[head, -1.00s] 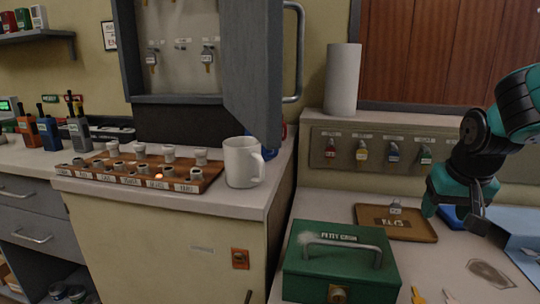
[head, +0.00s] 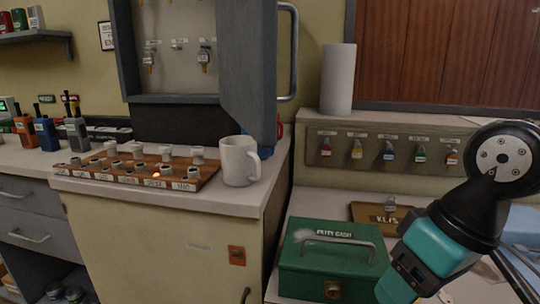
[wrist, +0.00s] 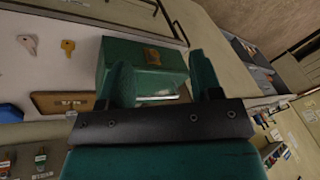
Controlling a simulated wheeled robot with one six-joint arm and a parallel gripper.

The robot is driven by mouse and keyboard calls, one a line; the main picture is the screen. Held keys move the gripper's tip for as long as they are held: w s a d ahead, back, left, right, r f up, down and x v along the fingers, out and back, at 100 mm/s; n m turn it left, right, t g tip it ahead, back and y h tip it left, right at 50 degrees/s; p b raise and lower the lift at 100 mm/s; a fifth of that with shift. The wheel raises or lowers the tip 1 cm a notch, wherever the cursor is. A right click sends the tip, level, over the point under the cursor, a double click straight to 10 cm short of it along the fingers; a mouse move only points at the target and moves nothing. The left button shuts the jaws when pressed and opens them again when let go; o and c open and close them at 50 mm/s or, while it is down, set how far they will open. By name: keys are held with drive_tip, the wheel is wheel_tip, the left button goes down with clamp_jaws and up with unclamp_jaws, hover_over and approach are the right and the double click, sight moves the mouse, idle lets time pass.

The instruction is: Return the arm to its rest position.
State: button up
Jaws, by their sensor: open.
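My arm (head: 452,232) reaches in from the right in the head view and bends down at the front right, covering part of the counter. My gripper shows in the wrist view (wrist: 164,85), its two teal fingers spread apart with nothing held between them. The green petty cash box (head: 332,262) stands closed on the counter, left of my arm in the head view. In the wrist view the box (wrist: 145,65) shows beyond the fingers; whether they touch it cannot be told.
A wooden keys tray (head: 370,213) lies behind the box, partly hidden by my arm. A white mug (head: 239,161) and a wooden peg board (head: 130,176) stand on the left counter. A grey cabinet door (head: 248,70) hangs open. Loose keys (wrist: 68,47) lie near the box.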

drive_tip(key=s+a+n, duration=0.2)
drive_tip(key=s, duration=0.2)
wheel_tip(320, 180, up, 17)
drive_tip(key=s+g+p, duration=0.1)
drive_tip(key=p, duration=1.6)
drive_tip(key=shift+r+y, duration=0.15)
drive_tip(key=shift+y, duration=0.15)
drive_tip(key=shift+d, duration=0.1)
